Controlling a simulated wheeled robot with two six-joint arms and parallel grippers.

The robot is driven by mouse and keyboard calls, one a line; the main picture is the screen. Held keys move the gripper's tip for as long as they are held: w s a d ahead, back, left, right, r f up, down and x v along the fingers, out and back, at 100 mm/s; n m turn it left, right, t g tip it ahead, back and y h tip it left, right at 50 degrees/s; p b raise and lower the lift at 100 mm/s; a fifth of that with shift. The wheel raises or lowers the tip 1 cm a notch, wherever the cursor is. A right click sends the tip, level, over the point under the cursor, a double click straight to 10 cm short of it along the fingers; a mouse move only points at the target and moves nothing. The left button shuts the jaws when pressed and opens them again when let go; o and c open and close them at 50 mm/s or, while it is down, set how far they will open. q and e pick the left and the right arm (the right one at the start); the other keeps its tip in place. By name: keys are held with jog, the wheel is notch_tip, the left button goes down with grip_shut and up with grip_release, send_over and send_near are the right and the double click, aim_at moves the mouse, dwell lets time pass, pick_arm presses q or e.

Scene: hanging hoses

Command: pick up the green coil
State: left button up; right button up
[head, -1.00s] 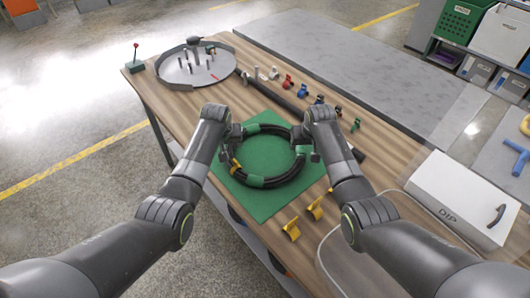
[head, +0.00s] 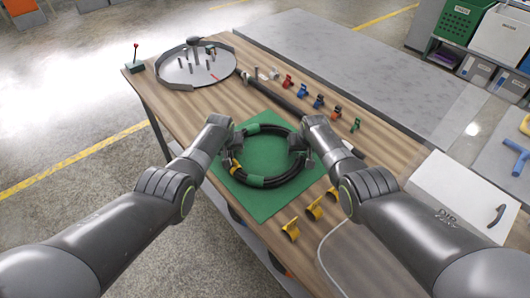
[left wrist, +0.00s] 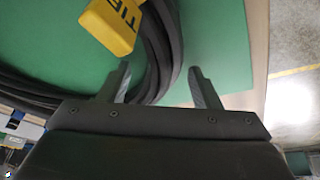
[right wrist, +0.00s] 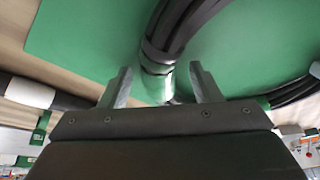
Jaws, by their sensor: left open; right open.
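The green coil (head: 281,180) is a ring of black hose with green bands, lying flat on a green mat (head: 262,207). A yellow tag marked TIE (left wrist: 112,24) is on its left side. My left gripper (head: 235,146) is open at the coil's left side. In the left wrist view its fingers (left wrist: 160,84) stand on either side of the hose. My right gripper (head: 300,148) is open at the coil's right side. In the right wrist view the hose passes between its fingers (right wrist: 160,82). Finger contact cannot be told; the wrists hide parts of the ring in the head view.
A round metal tray with pegs (head: 196,68) stands at the back left of the wooden table. A row of small coloured clips (head: 318,101) lies behind the coil. Yellow clips (head: 314,210) lie at front right. A white DIP box (head: 458,195) stands at the right.

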pick_arm(q)
grip_shut()
pick_arm(e)
grip_shut()
pick_arm(q)
jog(key=shift+r, duration=0.1)
